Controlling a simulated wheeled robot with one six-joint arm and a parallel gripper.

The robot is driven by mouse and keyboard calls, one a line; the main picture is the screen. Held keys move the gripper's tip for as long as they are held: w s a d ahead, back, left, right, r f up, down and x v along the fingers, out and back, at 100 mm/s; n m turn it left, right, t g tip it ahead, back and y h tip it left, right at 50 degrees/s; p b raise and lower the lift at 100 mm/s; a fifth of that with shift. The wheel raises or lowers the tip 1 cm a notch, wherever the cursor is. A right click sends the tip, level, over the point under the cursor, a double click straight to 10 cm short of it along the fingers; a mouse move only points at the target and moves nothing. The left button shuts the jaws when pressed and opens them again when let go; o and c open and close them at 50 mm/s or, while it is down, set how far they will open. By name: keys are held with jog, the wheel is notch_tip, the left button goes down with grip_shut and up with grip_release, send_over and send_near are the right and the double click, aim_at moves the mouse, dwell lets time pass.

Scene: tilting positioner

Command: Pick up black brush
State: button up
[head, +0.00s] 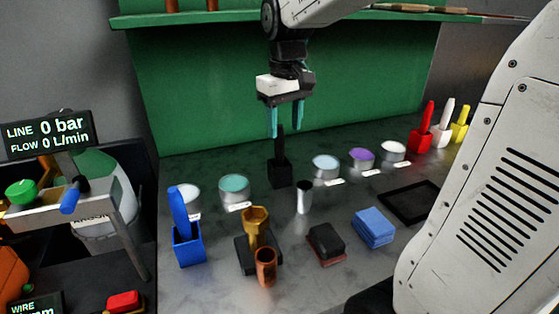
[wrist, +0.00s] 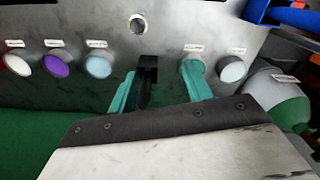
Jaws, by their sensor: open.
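The black brush (head: 280,143) stands upright in a small black holder (head: 280,175) on the grey bench, near the green back panel. My gripper (head: 285,131) points down just above it, with its two teal fingers apart and nothing held. In the head view the brush's top reaches about the level of the fingertips. In the wrist view the brush (wrist: 146,93) shows between the fingers of my gripper (wrist: 158,78), nearer the left finger. Whether the fingers are level with the handle in depth is hard to tell.
A teal paint pot (head: 234,187) stands left of the holder and a pale blue pot (head: 326,166) right of it. A metal cup (head: 304,197) stands in front. A blue brush (head: 178,209) in a blue holder is at front left; red, white and yellow brushes stand far right.

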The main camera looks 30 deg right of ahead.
send_over(280, 140)
jog(key=f, duration=0.3)
jog(key=shift+d, duration=0.25)
jog(key=shift+w+d+f+n, duration=0.1)
jog(key=shift+w+f+n, duration=0.05)
jog(key=shift+f+n, duration=0.2)
jog(key=f, duration=0.5)
jog(key=w+f, duration=0.1)
jog(key=f, duration=0.1)
jog(key=shift+f, duration=0.15)
jog(key=c, duration=1.1)
